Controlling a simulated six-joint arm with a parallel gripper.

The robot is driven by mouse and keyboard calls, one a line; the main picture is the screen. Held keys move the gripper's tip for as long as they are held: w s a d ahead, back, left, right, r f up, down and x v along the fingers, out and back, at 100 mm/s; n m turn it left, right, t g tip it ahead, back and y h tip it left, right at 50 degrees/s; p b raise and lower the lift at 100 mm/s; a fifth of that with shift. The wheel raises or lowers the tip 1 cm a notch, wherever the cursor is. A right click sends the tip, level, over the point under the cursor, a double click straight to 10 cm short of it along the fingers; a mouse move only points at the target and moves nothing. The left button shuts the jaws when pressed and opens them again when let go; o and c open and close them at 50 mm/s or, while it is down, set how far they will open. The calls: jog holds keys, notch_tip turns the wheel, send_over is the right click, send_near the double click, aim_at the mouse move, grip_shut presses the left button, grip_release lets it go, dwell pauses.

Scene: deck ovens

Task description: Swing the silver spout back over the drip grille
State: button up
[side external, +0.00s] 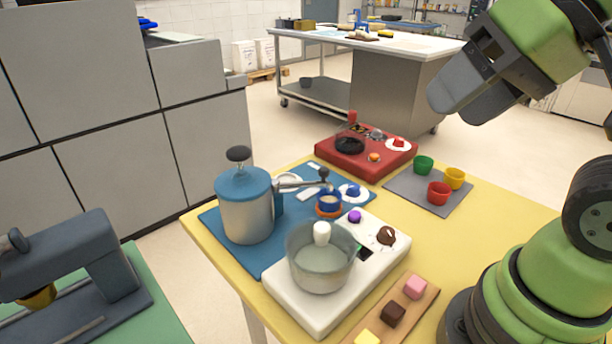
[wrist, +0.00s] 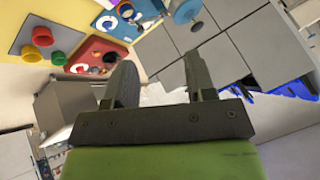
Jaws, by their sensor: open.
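The silver spout (side external: 296,184) reaches right from a silver pot-shaped machine (side external: 247,212) with a blue top and black knob. A small dark ball-topped handle (side external: 323,175) stands at the spout's far end. A blue cup (side external: 328,201) on an orange base sits just below and right of the spout. I cannot clearly make out the drip grille. My gripper (side external: 446,98) is high at the upper right, far from the spout and touching nothing. In the wrist view my gripper (wrist: 162,78) is open and empty, with the machine's blue top (wrist: 186,12) beyond it.
A white unit with a glass bowl (side external: 320,262) stands in front of the machine. A red unit (side external: 345,163) is behind it on the yellow table (side external: 500,225). A grey mat (side external: 415,197) holds coloured cups. A wooden board (side external: 372,325) holds small cubes.

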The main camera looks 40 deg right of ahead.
jog(key=w+d+r+m+g, duration=0.1)
jog(key=w+m+g, duration=0.15)
jog(key=w, duration=0.45)
jog(key=m+g+h, duration=0.2)
jog(key=m+g, duration=0.3)
jog(key=m, duration=0.5)
send_over(324, 169)
notch_tip(324, 169, down, 12)
jog(key=f, duration=0.1)
notch_tip(324, 169, down, 10)
jog(key=shift+r, duration=0.25)
grip_shut()
